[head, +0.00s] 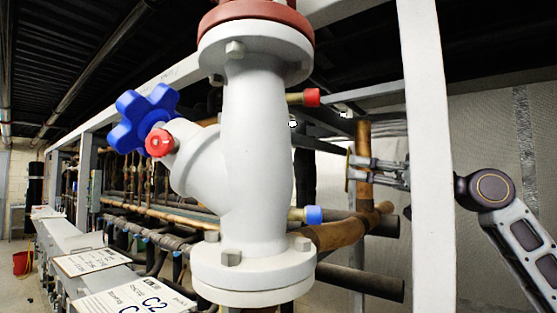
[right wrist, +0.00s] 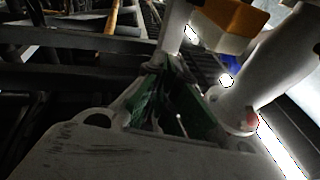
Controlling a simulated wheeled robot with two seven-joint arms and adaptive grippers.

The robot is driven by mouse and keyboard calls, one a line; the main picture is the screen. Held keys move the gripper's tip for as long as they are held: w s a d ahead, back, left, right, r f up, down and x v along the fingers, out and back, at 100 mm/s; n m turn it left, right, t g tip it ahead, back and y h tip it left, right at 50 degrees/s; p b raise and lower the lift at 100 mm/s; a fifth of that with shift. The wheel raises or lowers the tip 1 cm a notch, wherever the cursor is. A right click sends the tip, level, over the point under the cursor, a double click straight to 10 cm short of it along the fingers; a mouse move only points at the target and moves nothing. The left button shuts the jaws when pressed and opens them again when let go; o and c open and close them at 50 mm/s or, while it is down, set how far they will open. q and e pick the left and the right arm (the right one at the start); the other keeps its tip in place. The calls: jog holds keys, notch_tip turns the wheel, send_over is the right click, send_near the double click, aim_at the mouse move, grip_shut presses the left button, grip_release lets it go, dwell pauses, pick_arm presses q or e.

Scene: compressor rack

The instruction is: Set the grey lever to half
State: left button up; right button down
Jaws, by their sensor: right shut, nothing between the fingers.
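I cannot make out a grey lever for certain in either view. My right gripper (head: 354,170) is at the right in the head view, beyond the white upright post, with its fingertips in front of a copper-brown vertical pipe (head: 363,140). It is shut and holds nothing. I cannot tell whether it touches the pipe. In the right wrist view the gripper (right wrist: 168,68) shows from behind, dark and partly in shadow, its fingers close to a pale pipe or post. My left gripper is not in view.
A large white flanged valve (head: 252,150) with a blue handwheel (head: 146,115) fills the middle of the head view. The white post (head: 428,150) stands before my right forearm. Pipes and label plates (head: 92,262) lie left. An orange-and-white block (right wrist: 232,18) shows in the wrist view.

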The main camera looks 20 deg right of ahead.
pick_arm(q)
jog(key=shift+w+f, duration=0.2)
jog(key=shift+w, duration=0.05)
pick_arm(e)
jog(key=shift+n+g+y, duration=0.5)
jog(key=shift+n+g, duration=0.3)
jog(key=s+a, duration=0.1)
jog(key=s+a+r, duration=0.1)
jog(key=s, duration=0.1)
jog(key=shift+s+a, duration=0.2)
jog(key=shift+s, duration=0.05)
jog(key=shift+w+a, duration=0.1)
jog(key=shift+a, duration=0.05)
